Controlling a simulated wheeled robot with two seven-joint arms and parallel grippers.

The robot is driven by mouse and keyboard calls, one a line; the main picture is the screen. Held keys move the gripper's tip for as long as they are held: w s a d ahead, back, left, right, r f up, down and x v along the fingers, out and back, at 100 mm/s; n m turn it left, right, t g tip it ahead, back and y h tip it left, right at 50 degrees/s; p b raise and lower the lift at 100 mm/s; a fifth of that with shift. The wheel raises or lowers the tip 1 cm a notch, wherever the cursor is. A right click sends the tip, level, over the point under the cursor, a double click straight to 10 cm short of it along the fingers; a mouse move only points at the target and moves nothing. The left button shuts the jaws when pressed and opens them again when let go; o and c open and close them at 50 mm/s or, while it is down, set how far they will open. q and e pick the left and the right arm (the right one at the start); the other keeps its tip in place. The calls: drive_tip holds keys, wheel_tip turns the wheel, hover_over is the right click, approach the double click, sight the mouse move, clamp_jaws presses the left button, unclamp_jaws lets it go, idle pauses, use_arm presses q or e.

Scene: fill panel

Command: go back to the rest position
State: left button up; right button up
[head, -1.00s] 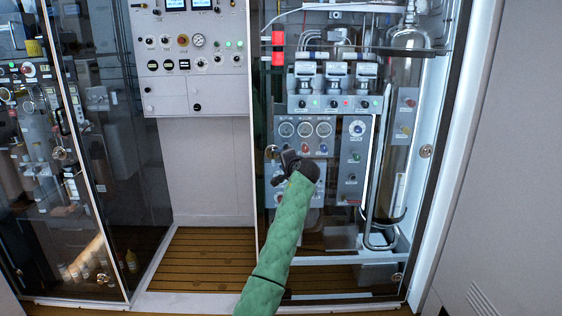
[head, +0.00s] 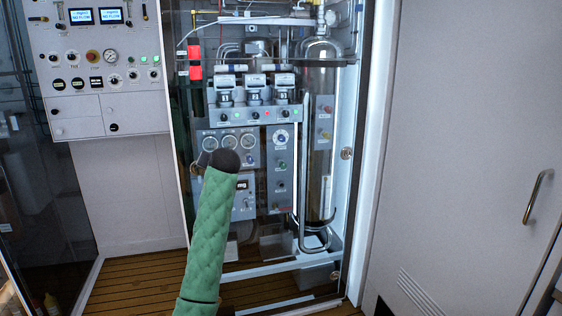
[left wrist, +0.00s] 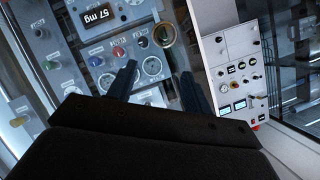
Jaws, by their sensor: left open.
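My left arm, in a green quilted sleeve, rises from the bottom of the head view. Its dark wrist end is in front of the gauge panel (head: 250,134), and the gripper itself is mostly hidden behind it. In the left wrist view my left gripper (left wrist: 156,88) has two dark fingers spread apart with nothing between them. Beyond the fingers are round gauges, knobs and a small digital display (left wrist: 101,15). I cannot tell how far the fingertips are from the panel. My right gripper is in neither view.
The gauge panel sits in a tall cabinet with a metal cylinder (head: 319,130) and pipes. A white control panel (head: 100,84) is at the left, also in the left wrist view (left wrist: 228,50). A grey door with a handle (head: 537,196) is at the right. Wooden slatted floor (head: 130,288) lies below.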

use_arm(q)
drive_tip(key=s+d+f+g+h+p, duration=0.1)
drive_tip(key=s+d+f+h+p, duration=0.15)
drive_tip(key=s+f, duration=0.6)
drive_tip(key=s+d+f+g+h+p, duration=0.1)
drive_tip(key=s+d+f+h, duration=0.2)
drive_tip(key=s, duration=1)
drive_tip(key=s+d+f+g+h+p, duration=0.1)
drive_tip(key=s+d+f+h, duration=0.3)
drive_tip(key=s, duration=0.6)
drive_tip(key=s+f+g+p, duration=0.1)
drive_tip(key=s+f+g, duration=0.1)
drive_tip(key=s+f, duration=0.5)
drive_tip(key=s+f+g+y+p, duration=0.1)
drive_tip(key=s+f, duration=0.6)
drive_tip(key=s, duration=1)
drive_tip(key=s+f+m+g+p, duration=0.1)
drive_tip(key=s+f+g+p, duration=0.2)
drive_tip(key=s+f, duration=0.4)
drive_tip(key=s+g, duration=0.1)
drive_tip(key=s, duration=0.4)
drive_tip(key=shift+f, duration=0.25)
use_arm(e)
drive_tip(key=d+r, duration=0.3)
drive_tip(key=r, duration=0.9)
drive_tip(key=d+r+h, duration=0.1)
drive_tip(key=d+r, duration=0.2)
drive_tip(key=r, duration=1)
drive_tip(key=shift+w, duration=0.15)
